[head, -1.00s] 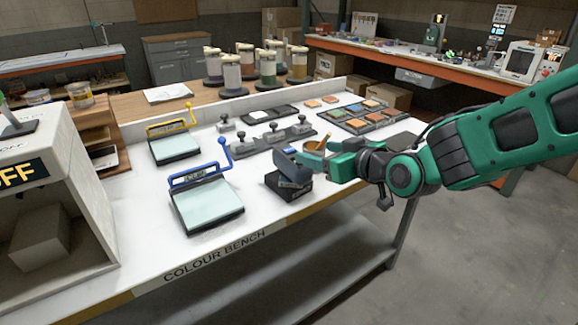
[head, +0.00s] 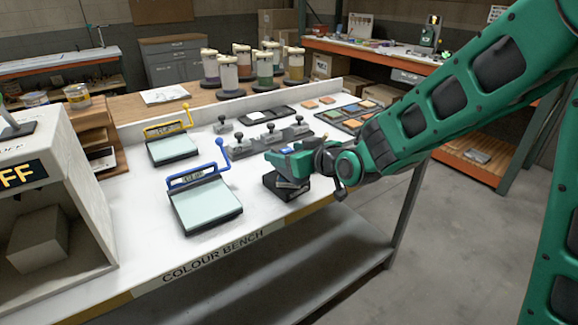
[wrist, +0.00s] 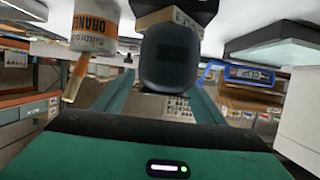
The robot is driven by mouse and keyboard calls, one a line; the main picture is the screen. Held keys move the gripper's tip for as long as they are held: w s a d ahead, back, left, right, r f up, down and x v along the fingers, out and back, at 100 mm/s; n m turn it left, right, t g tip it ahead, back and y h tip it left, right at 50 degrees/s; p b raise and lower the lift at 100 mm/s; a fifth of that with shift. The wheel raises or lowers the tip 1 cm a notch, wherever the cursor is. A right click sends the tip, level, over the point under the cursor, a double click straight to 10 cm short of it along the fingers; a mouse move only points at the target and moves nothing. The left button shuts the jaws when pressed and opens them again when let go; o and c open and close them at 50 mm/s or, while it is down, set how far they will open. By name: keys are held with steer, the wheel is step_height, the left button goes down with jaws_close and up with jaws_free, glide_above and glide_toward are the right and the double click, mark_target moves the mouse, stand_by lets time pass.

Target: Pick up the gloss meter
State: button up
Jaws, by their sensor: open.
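The gloss meter looks to be the dark, rounded block (wrist: 168,55) in the middle of the wrist view, between my two green fingers. It rests at a black box with pale lettering (head: 284,191) near the bench's front edge. In the head view my gripper (head: 283,162) is right over that box and hides most of the meter. My gripper is open, with one finger on each side of the meter. I cannot tell whether either finger touches it.
A blue-handled drawdown plate (head: 207,207) and a yellow-handled one (head: 172,149) lie to the left. A grey row of knobbed pieces (head: 268,141) sits behind my gripper. A cup labelled orange (wrist: 95,28) is close beside the fingers. The front bench strip is clear.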

steer(key=shift+x, duration=1.35)
steer(key=shift+r, duration=0.1)
steer(key=c, duration=1.6)
